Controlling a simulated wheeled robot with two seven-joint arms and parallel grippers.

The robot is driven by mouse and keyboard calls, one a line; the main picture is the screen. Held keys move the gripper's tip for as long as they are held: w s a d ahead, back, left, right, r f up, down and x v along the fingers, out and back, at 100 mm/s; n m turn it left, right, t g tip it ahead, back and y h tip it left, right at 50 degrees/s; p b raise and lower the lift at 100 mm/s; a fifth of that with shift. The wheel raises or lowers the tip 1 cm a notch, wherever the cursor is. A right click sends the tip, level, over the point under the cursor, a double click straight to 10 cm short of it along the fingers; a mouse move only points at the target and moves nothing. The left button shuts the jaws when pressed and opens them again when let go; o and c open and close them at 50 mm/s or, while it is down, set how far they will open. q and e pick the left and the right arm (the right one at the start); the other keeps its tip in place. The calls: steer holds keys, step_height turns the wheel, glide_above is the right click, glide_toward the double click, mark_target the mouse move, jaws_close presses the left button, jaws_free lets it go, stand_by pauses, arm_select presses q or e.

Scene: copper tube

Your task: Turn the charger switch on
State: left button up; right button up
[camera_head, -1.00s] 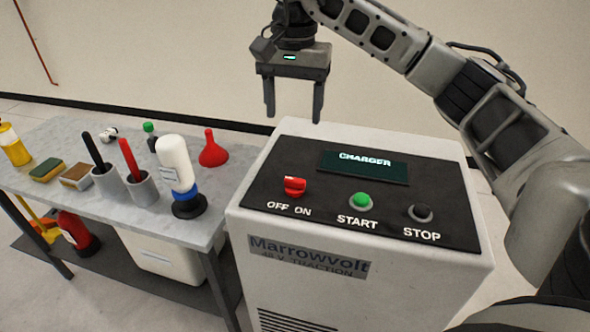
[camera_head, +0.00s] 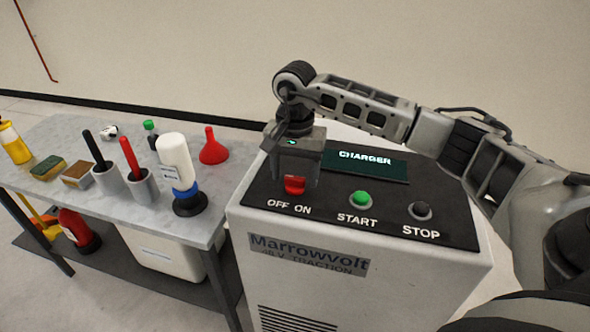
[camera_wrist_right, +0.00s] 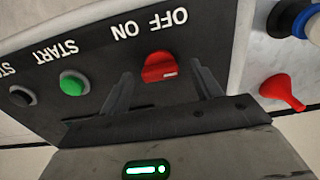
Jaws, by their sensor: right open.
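The charger (camera_head: 350,275) is a grey-white cabinet with a black sloping top panel. A red rotary switch (camera_head: 294,185) sits at the panel's left above the words OFF ON. It also shows in the right wrist view (camera_wrist_right: 159,66), with a white mark on its edge toward OFF. My right gripper (camera_head: 294,183) is just above and behind the switch, pointing down. Its open fingers (camera_wrist_right: 163,85) stand on either side of the switch in the right wrist view; I cannot tell whether they touch it. My left gripper is not in view.
A green START button (camera_head: 361,198) and a black STOP button (camera_head: 420,210) lie right of the switch. A display (camera_head: 365,163) reads CHARGER. A grey table (camera_head: 120,203) at left holds bottles, a red funnel (camera_head: 213,147), sponges and cups with red and black handles.

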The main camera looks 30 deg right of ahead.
steer(key=shift+f, duration=0.1)
steer(key=c, duration=1)
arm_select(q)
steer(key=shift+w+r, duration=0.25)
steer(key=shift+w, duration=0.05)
